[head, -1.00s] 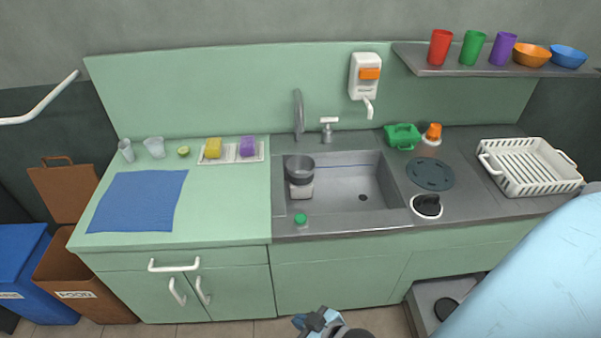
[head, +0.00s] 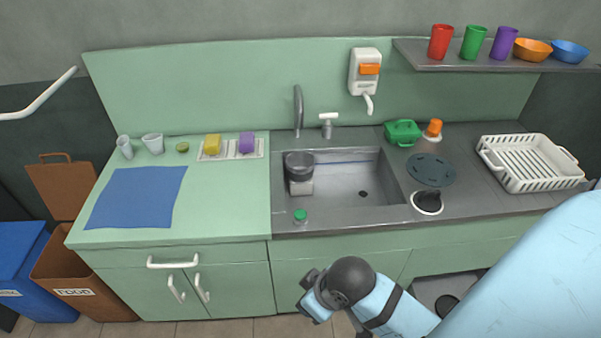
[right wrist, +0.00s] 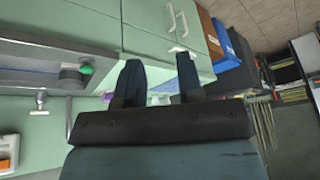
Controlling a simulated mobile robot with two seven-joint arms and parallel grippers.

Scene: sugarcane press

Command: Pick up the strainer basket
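A dark grey round vessel (head: 299,161), which looks like the strainer basket, sits on a pale block (head: 301,187) at the left end of the sink (head: 340,210). Its inside and any mesh are too small to make out. My right gripper (head: 312,296) is in front of the counter, below the sink and apart from the basket. In the right wrist view the right gripper (right wrist: 160,72) has its two dark fingers spread with nothing held between them. My left gripper is not in view.
A green-capped item (head: 300,216) stands on the sink's front edge. A faucet (head: 298,112) rises behind the sink. A black knob (head: 427,201), a dark disc (head: 431,170) and a white rack (head: 530,165) are to the right. A blue cloth (head: 137,197) lies to the left.

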